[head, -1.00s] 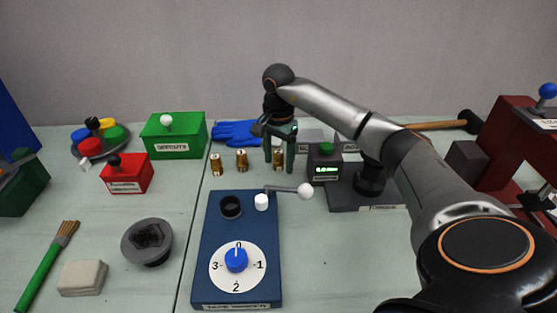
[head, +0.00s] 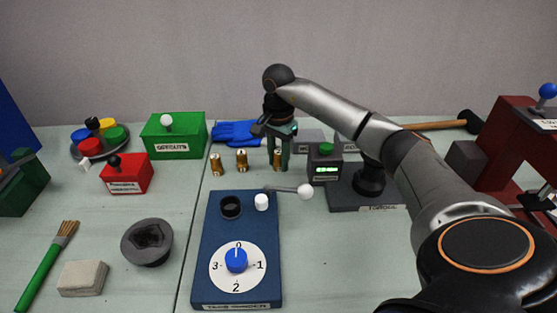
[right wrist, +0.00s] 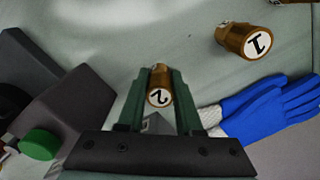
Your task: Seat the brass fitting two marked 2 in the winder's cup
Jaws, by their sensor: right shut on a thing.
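The brass fitting two (right wrist: 159,97), marked 2 on its white top, stands between the green fingers of my right gripper (right wrist: 157,88) in the right wrist view. The gripper is shut on it. In the head view my right gripper (head: 279,157) points down around this fitting (head: 278,160), at the right end of a row of brass fittings, and it looks to be at table level. The winder (head: 212,280) is a blue board nearer the front, with an empty-looking black cup (head: 231,206) at its upper left. My left gripper is not in view.
The fitting marked 1 (right wrist: 245,40) stands beside my gripper; another (head: 216,165) stands farther left. A crank with a white knob (head: 305,191) sticks out right of the winder's cup. A box with a green button (head: 326,165) stands close right of the gripper. Blue gloves (head: 237,132) lie behind.

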